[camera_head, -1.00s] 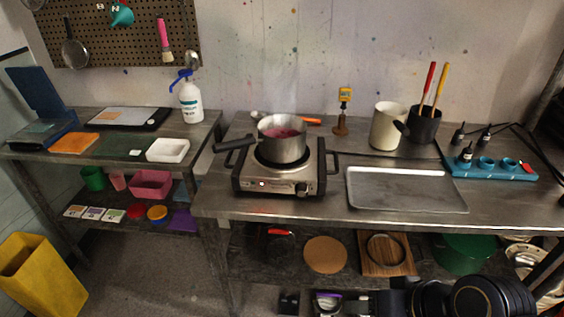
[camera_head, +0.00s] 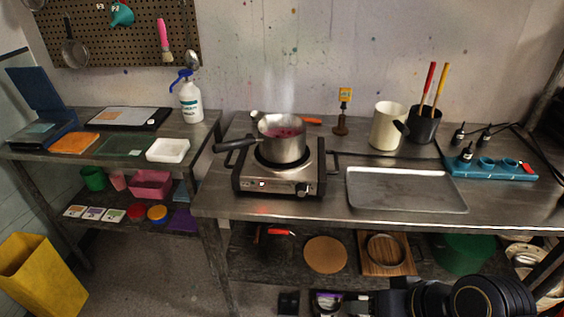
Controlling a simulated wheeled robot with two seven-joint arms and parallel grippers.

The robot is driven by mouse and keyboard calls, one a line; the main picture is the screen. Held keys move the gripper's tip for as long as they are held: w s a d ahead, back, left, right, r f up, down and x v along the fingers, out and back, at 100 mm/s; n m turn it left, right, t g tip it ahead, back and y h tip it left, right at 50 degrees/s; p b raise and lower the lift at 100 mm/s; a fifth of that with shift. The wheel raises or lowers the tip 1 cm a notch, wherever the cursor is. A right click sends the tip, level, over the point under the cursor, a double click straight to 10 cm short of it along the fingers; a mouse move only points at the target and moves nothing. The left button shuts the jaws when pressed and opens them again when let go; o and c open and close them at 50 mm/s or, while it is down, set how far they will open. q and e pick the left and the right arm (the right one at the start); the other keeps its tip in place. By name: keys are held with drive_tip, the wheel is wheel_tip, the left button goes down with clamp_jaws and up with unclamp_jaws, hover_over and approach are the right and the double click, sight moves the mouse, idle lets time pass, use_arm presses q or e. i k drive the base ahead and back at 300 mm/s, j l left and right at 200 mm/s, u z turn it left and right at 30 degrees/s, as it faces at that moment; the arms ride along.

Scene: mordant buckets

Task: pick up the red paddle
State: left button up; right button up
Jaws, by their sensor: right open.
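The red paddle (camera_head: 429,84) stands upright with a slight tilt in a black bucket (camera_head: 424,126) at the back right of the metal table. Its lower end is hidden inside the bucket. A yellow paddle (camera_head: 440,86) stands beside it on the right. My right gripper (camera_head: 317,303) is at the bottom of the head view, low in front of the table and well below and left of the paddle. It is open, and I see nothing held in it. My left gripper is not in view.
A cream container (camera_head: 388,127) stands just left of the bucket. A metal tray (camera_head: 405,209) lies in front. A steaming pot (camera_head: 281,145) sits on a hot plate (camera_head: 252,186). A blue rack (camera_head: 490,174) with dark bottles and cables is to the right.

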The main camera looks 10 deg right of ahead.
sight(432, 65)
drive_tip(key=z, duration=1.3)
